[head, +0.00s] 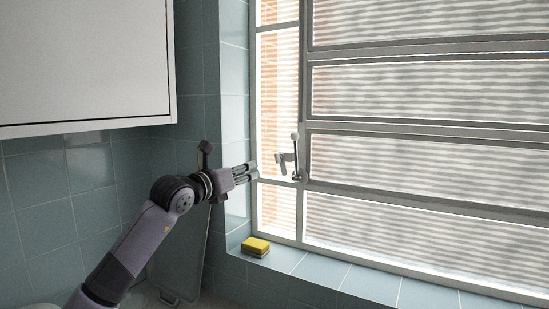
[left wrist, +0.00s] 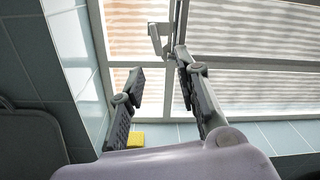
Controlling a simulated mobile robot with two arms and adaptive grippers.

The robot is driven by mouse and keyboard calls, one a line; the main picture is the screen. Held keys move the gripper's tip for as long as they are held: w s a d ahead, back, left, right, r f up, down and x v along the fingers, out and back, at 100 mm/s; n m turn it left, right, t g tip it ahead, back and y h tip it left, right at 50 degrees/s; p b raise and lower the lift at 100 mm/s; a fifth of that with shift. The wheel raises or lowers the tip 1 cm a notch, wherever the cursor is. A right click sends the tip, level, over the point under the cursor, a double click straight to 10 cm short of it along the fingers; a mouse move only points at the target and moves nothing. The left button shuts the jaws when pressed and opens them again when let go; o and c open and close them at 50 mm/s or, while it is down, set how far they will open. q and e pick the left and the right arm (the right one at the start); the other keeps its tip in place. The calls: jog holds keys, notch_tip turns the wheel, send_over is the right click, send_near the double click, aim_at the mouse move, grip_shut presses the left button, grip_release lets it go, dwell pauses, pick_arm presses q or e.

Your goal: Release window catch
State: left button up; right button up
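The window catch (head: 288,160) is a small metal handle on the upright frame bar between the narrow left pane and the wide louvred panes. In the left wrist view the catch (left wrist: 157,40) shows just beyond the fingertips. My left gripper (head: 254,171) is to the left of the catch in the head view, pointing at it with a gap between. In the left wrist view my left gripper (left wrist: 160,68) has its two fingers spread, with nothing held between them. My right gripper is in neither view.
A yellow sponge (head: 255,246) lies on the tiled window sill (head: 335,272), below my left gripper. A white wall cabinet (head: 80,60) hangs at upper left. A dark grey board (head: 182,255) leans on the tiled wall behind my left arm. The sill to the right is bare.

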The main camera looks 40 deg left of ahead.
pick_arm(q)
jog(key=r, duration=0.1)
jog(key=p, duration=1.2)
send_near(276, 157)
jog(key=shift+y, duration=0.3)
jog(key=x, duration=0.8)
jog(key=shift+w+d, duration=0.1)
jog(key=shift+w, duration=0.5)
jog(key=shift+w+f, duration=0.1)
jog(key=shift+c, duration=0.6)
grip_shut()
